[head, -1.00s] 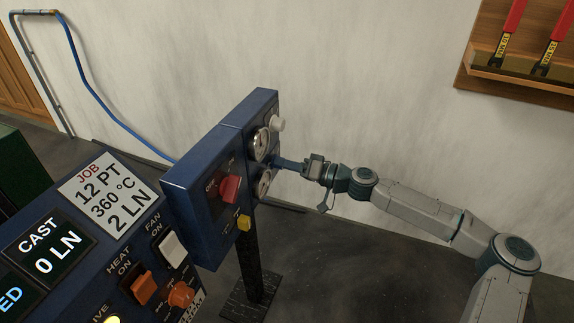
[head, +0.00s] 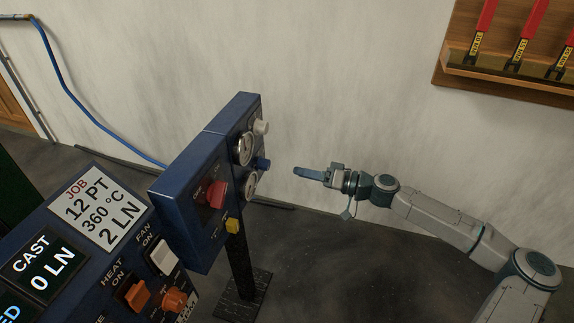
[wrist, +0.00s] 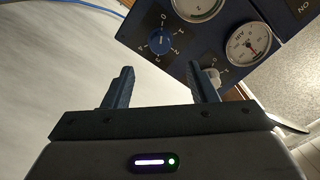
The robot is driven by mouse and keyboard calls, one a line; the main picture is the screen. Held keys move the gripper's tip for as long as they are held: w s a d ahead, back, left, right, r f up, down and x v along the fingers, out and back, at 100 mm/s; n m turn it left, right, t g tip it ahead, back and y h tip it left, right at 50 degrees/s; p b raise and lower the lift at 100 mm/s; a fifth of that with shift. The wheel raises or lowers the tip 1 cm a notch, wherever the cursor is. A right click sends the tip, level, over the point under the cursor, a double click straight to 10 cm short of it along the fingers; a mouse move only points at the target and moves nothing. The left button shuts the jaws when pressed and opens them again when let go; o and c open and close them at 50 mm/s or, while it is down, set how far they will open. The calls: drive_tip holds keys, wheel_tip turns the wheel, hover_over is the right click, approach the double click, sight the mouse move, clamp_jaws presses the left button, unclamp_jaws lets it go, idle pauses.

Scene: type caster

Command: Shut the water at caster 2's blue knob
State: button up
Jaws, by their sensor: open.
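The blue knob (head: 262,163) sticks out of the side face of a blue control box (head: 190,170), between two gauges. In the wrist view the blue knob (wrist: 161,42) sits in a numbered dial with a 0 at the top; its exact setting is too small to tell. My gripper (head: 300,171) is open and empty, to the right of the knob with a clear gap. In the wrist view my gripper (wrist: 160,78) has its two fingers apart, and the knob appears beyond them, roughly between them. No label naming caster 2 is readable.
A white knob (head: 261,127) and round gauges (head: 243,149) share the panel face. A red knob (head: 216,194) and yellow part (head: 233,226) are on the box's front. A console (head: 100,240) stands at lower left. Open floor lies below my arm.

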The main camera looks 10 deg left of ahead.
drive_tip(key=shift+s+d+p, duration=0.15)
drive_tip(key=shift+d+p, duration=0.15)
drive_tip(key=shift+d, duration=1.7)
drive_tip(key=s+d+r+n+g+h+p, duration=0.15)
drive_tip(key=s+g+h+p, duration=0.45)
drive_tip(key=s+h+p, duration=0.65)
drive_tip(key=s+d+r+m+t+h+p, duration=0.1)
drive_tip(key=s+d+r+m+h+p, duration=0.1)
drive_tip(key=d+r+p, duration=0.55)
drive_tip(key=s+d+r+m+t+h+p, duration=0.25)
drive_tip(key=d+r, duration=0.25)
drive_tip(key=r, duration=0.5)
drive_tip(key=s+d+r+m+t+p, duration=0.2)
drive_tip(key=s+d+r+p, duration=0.1)
drive_tip(key=r, duration=0.9)
drive_tip(key=s+d+r+m+t+h+p, duration=0.1)
drive_tip(key=s+r+p, duration=0.4)
drive_tip(key=r, duration=0.7)
drive_tip(key=d+m+p, duration=0.1)
drive_tip(key=d+p, duration=0.1)
drive_tip(key=shift+s+d+m+t, duration=0.35)
drive_tip(key=shift+s+m, duration=0.05)
